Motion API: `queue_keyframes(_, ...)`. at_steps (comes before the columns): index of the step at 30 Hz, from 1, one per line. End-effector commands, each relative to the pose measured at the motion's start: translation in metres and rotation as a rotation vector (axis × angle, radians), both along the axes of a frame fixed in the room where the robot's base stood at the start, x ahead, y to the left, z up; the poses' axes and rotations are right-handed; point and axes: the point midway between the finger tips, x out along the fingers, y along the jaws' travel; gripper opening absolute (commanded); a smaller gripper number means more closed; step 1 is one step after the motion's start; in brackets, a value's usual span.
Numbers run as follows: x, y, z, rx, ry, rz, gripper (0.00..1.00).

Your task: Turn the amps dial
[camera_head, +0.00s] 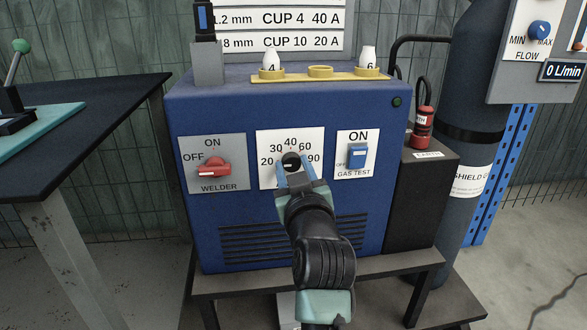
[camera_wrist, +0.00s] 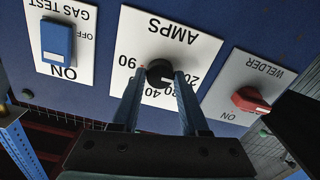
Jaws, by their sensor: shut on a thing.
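The amps dial (camera_head: 291,160) is a black round knob on a white plate (camera_head: 262,145) on the front of the blue welder box. The plate's visible numbers run from 20 on the left over 40 at the top to 90 on the right. My gripper (camera_head: 294,176) reaches up to it from below, its two blue fingers on either side of the knob. The dial also shows, upside down, in the wrist view (camera_wrist: 159,71), between the fingertips (camera_wrist: 160,78). A pale mark on the knob appears to point toward the 20 side. The plate's lower part is hidden by my gripper.
A red welder switch (camera_head: 210,167) is left of the dial and a blue gas test switch (camera_head: 358,155) is right. A yellow rack (camera_head: 320,71) with white cups stands on top of the box. A dark bench (camera_head: 85,120) is at left, a gas cylinder (camera_head: 470,95) at right.

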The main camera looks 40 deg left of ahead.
Motion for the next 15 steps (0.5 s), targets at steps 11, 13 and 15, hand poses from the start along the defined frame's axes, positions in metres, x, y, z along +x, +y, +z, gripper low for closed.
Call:
queue_keyframes(11,0.0001,-0.0001,-0.0007,-0.002,0.001,0.0,0.74)
queue_keyframes(13,0.0001,-0.0001,-0.0005,-0.001,0.0,0.0,0.74)
queue_keyframes(15,0.0,0.0,-0.0003,-0.001,0.0,0.0,0.74)
